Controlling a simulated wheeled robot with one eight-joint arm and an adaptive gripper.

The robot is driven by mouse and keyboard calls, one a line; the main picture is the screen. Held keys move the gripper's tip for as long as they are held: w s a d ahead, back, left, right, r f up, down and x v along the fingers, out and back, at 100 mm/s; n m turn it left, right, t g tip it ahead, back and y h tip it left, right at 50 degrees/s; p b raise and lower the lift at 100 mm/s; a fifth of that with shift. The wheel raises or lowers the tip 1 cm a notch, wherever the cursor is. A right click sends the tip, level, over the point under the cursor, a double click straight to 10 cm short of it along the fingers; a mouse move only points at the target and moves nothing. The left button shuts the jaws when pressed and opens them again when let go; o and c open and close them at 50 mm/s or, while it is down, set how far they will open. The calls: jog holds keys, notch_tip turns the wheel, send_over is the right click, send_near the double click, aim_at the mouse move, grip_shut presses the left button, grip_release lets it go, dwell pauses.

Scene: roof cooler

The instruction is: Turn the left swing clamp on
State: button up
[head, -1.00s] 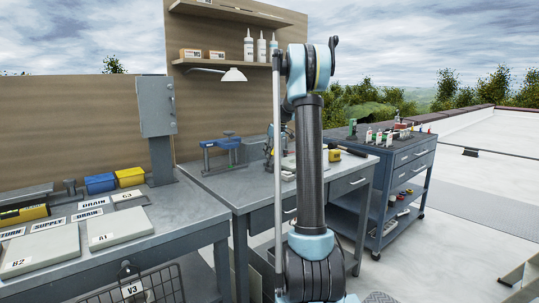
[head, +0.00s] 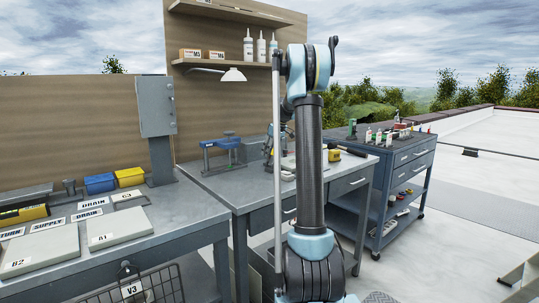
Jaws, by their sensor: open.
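My gripper (head: 268,154) is small and partly hidden behind my own arm, over the back of the middle workbench (head: 215,182). It looks open, with nothing seen in its jaws. A blue vise-like device (head: 221,144) on a grey stand is on this bench, left of my gripper. I cannot pick out the left swing clamp for certain. The bench area behind my arm is hidden, and I cannot tell whether my gripper touches anything there.
A yellow and black tool (head: 336,155) lies right of my arm. A lamp (head: 232,75) hangs over the bench. A grey electrical box (head: 156,105) stands at left. A blue cart (head: 400,160) with bottles stands at right. Open roof lies further right.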

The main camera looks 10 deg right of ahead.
jog(key=v, duration=1.1)
jog(key=shift+d+r, duration=0.2)
jog(key=shift+r, duration=0.05)
jog(key=s+a+f+m, duration=0.1)
jog(key=s+a+f, duration=0.1)
jog(key=s, duration=0.8)
jog(key=s+a+f+m+h, duration=0.1)
jog(key=s+a+f+m, duration=0.15)
jog(key=s, duration=0.85)
jog(key=s+a+f+m, duration=0.1)
jog(key=s+f, duration=0.2)
jog(key=s, duration=0.7)
jog(key=s+f+m+g+h, duration=0.1)
jog(key=s+f+m, duration=0.2)
jog(key=s+f, duration=1.6)
jog(key=s, duration=0.4)
jog(key=shift+h, duration=0.4)
jog(key=shift+m, duration=0.25)
